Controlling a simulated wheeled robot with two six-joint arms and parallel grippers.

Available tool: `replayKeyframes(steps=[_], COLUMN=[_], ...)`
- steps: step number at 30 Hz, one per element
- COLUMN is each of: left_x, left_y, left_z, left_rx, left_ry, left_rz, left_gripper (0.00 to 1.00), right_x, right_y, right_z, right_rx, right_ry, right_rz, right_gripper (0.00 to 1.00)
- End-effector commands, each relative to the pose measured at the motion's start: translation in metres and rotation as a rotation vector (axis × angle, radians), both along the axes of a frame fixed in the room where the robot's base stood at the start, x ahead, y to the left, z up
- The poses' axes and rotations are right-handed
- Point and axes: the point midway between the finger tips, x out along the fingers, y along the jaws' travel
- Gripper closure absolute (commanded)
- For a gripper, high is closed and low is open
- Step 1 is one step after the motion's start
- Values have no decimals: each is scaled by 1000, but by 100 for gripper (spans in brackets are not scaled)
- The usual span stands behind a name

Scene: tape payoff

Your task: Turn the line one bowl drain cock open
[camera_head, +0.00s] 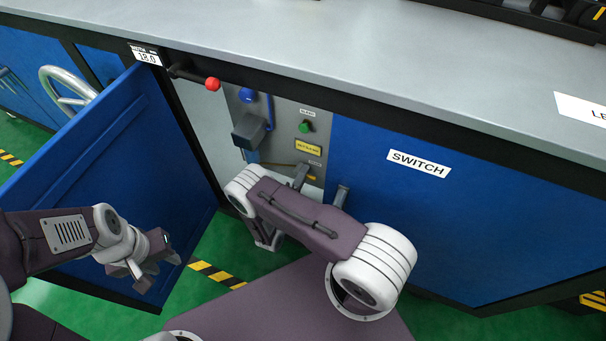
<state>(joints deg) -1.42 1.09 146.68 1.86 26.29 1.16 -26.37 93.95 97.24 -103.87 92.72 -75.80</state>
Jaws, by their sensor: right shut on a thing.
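In the head view, an open cabinet bay shows a grey panel (285,112) with a blue knob (247,95), a dark grey box-shaped part (250,131) and blue piping. The drain cock cannot be made out for certain; my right arm covers the lower part of the bay. My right gripper (266,236) is mostly hidden behind its own wrist, low in the bay's opening. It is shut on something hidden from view. My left gripper (152,273) is empty, its fingers apart, in front of the open blue door.
The blue door (110,160) stands swung open at left. A red-knobbed lever (212,84) sticks out under the grey worktop (330,45). The panel bears a green button (304,127) and yellow label (307,147). A closed door marked SWITCH (450,215) is at right.

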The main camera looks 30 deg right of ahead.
Motion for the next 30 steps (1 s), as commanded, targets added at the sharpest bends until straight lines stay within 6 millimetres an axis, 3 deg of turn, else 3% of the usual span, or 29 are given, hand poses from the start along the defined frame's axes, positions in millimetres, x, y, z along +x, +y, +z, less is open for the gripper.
replayKeyframes(steps=[22,23,24,30], left_x=[0,0,0,0], left_y=[0,0,0,0], left_z=[1,1,1,1], left_rx=[0,0,0,0], left_ry=[0,0,0,0], left_rz=[0,0,0,0], left_gripper=[64,64,64,64], right_x=[-1,-1,-1,0], right_y=[0,0,0,0], right_z=[1,1,1,1], right_rx=[-49,-49,-48,-48], right_ry=[61,61,60,58], right_rz=[-1,0,0,0], right_gripper=[100,77,66,64])
